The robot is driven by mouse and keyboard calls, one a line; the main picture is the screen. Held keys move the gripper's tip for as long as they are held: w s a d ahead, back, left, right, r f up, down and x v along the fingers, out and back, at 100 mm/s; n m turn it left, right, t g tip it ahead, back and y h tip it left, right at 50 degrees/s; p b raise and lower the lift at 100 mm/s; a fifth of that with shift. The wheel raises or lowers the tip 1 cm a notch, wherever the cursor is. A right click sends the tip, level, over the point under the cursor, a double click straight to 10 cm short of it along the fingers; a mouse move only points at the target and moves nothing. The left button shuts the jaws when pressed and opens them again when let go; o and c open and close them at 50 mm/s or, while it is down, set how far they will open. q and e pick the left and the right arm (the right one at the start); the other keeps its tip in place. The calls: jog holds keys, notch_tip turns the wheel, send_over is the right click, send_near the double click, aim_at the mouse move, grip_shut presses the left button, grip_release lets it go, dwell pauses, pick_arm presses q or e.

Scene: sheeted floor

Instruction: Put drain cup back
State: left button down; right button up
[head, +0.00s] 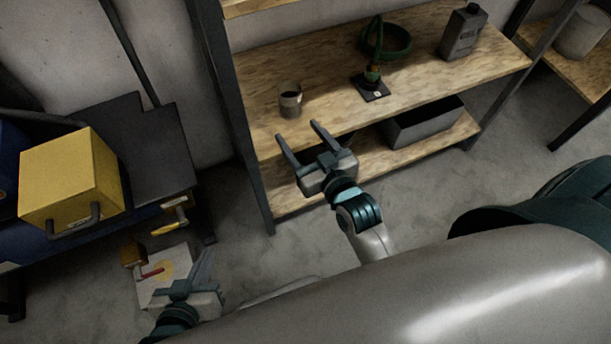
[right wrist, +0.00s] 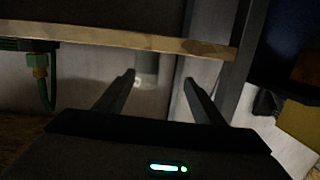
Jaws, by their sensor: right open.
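A small grey drain cup (head: 290,103) stands upright on the wooden shelf board (head: 330,120), near its left end. My right gripper (head: 298,134) is open and empty at the shelf's front edge, its fingers pointing toward the cup but apart from it. In the right wrist view, the cup (right wrist: 147,70) shows dimly beyond the two spread fingertips (right wrist: 160,78), closer to the left finger. My left gripper (head: 203,268) is low at the bottom left, above a pale sheet on the floor; its finger gap is not clear.
The same shelf holds a black stand with a green hose (head: 373,80), a dark green bowl (head: 392,42) and a grey canister (head: 463,32). A grey bin (head: 425,123) is on the board below. A yellow box (head: 70,178) and dark cart stand left. A dark shelf post (head: 245,150) is close by.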

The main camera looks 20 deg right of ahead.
jog(key=s+a+f+g+y, duration=0.1)
jog(key=s+a+f+g, duration=0.2)
jog(key=s, duration=0.5)
jog(key=s+a+f+n+g+y, duration=0.1)
jog(key=s+a+f+g, duration=0.1)
jog(key=s+f, duration=0.3)
jog(key=s+g, duration=0.1)
jog(key=s, duration=0.3)
jog(key=shift+s+a+n+g, duration=0.2)
jog(key=shift+a+n+g, duration=0.1)
jog(key=shift+a, duration=0.1)
pick_arm(q)
jog(key=shift+s+d+f, duration=0.1)
